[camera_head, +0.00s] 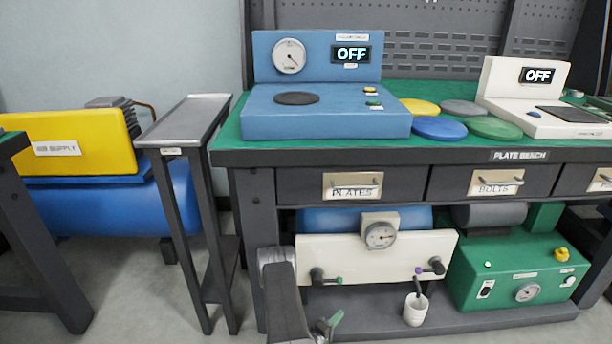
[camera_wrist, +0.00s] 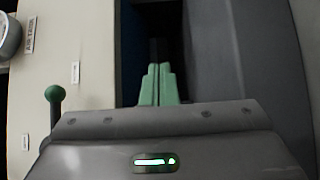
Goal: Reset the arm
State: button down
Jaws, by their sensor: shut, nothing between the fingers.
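My arm (camera_head: 287,300) rises from the bottom of the head view, in front of the plate bench's lower shelf. My gripper shows in part as green fingers (camera_head: 331,322) low in the head view, left of a white cup. In the wrist view my gripper (camera_wrist: 158,68) points away from the camera, its green fingers together with nothing between them. Behind the fingers is a dark gap, and what lies in it cannot be told.
The plate bench (camera_head: 228,130) carries a blue tester (camera_head: 325,123), a white scale-like device (camera_head: 530,120) and several coloured discs. Below are a cream gauge panel (camera_head: 340,262), a white cup (camera_head: 415,309) and a green box (camera_head: 520,265). A narrow stand (camera_head: 187,120) and yellow-and-blue air supply (camera_head: 100,145) stand left.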

jog(key=p+v, duration=0.2)
jog(key=v, duration=0.7)
jog(key=shift+w+a, duration=0.35)
jog(key=shift+a, duration=0.05)
jog(key=shift+r, duration=0.1)
